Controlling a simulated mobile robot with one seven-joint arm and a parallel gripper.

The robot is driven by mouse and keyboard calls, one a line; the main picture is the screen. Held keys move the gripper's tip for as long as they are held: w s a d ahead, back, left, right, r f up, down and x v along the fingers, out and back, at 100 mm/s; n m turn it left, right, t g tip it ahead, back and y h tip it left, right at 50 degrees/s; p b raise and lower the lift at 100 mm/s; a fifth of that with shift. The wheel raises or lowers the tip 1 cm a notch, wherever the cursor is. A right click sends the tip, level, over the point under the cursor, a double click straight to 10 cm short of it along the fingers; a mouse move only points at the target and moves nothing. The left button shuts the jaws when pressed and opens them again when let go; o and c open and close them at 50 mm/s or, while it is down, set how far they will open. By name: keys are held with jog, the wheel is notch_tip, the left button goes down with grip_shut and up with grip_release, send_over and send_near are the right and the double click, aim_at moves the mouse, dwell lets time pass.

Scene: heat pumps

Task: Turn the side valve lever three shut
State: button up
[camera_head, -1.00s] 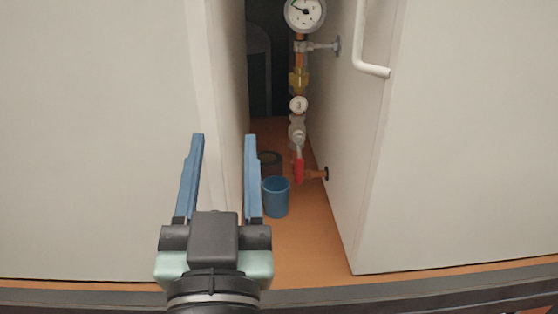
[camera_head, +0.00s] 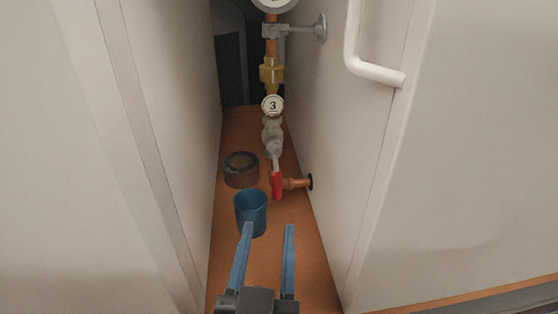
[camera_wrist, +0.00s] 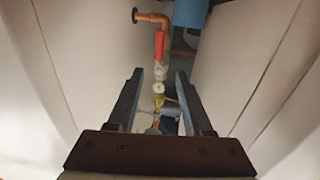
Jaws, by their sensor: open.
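The valve marked 3 has a round tag (camera_head: 272,105) on the vertical pipe, deep in the gap between two white cabinets. Its red lever (camera_head: 277,185) hangs downward from the valve body (camera_head: 272,131), beside a copper elbow that enters the right cabinet wall. The red lever also shows in the wrist view (camera_wrist: 160,45), beyond the fingers. My gripper (camera_head: 268,228) is open and empty at the front of the gap, in front of and below the lever, apart from it. In the wrist view its two blue fingers (camera_wrist: 157,75) appear on either side of the pipe line.
A blue cup (camera_head: 250,213) stands on the orange floor just beyond my left finger. A brown roll (camera_head: 240,170) lies behind it. The cabinet walls are close on both sides. A white handle (camera_head: 375,73) juts from the right cabinet. A yellow fitting (camera_head: 271,70) sits above the tag.

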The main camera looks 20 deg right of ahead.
aim_at(276, 183)
jog(key=p+x, duration=0.3)
jog(key=x, duration=0.8)
jog(key=shift+w+d+r+p, duration=0.1)
jog(key=shift+w+d+p, duration=0.05)
jog(key=shift+p, duration=0.15)
jog(key=shift+w+d, duration=0.3)
jog(key=shift+w, duration=0.2)
grip_shut()
dwell(0.7)
